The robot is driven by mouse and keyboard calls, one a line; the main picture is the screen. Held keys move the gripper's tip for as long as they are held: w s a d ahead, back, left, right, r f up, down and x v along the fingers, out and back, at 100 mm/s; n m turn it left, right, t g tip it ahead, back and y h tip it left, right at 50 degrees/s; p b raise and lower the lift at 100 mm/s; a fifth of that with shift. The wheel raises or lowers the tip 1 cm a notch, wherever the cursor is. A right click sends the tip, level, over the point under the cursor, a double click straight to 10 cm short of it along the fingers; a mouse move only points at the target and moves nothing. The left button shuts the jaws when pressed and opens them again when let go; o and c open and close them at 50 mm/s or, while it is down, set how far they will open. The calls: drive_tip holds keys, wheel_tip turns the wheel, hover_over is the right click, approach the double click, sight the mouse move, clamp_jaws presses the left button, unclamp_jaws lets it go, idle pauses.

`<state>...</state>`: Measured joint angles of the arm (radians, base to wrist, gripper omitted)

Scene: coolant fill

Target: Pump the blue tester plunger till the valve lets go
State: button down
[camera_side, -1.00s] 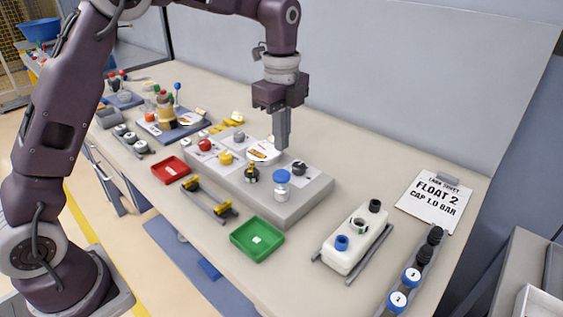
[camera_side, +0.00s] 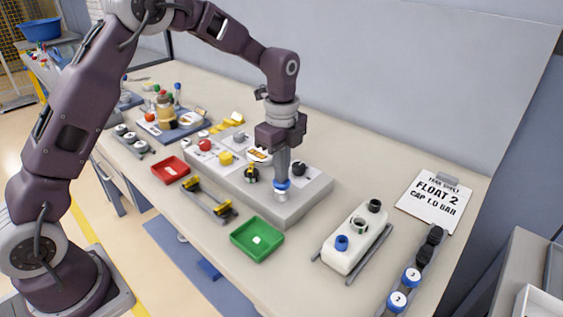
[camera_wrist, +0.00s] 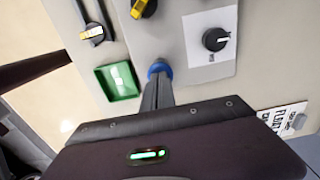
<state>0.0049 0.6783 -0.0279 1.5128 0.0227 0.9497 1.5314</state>
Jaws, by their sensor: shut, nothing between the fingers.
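I cannot make out the valve's state.
A black knob (camera_side: 299,169) sits right of the plunger, and a yellow-black part (camera_side: 251,174) left. A green tray (camera_side: 257,239) and a red tray (camera_side: 170,169) lie in front. A white tank (camera_side: 352,240) and a note sheet (camera_side: 434,200) are at the right.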

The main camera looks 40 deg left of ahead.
drive_tip(key=shift+s+f, duration=0.1)
drive_tip(key=shift+f, duration=0.35)
wheel_tip(320, 180, up, 14)
drive_tip(key=shift+r, duration=0.25)
idle(1.4)
wheel_tip(320, 180, up, 2)
drive_tip(key=shift+r, duration=0.25)
wheel_tip(320, 180, down, 14)
drive_tip(key=shift+f, duration=0.1)
idle(0.4)
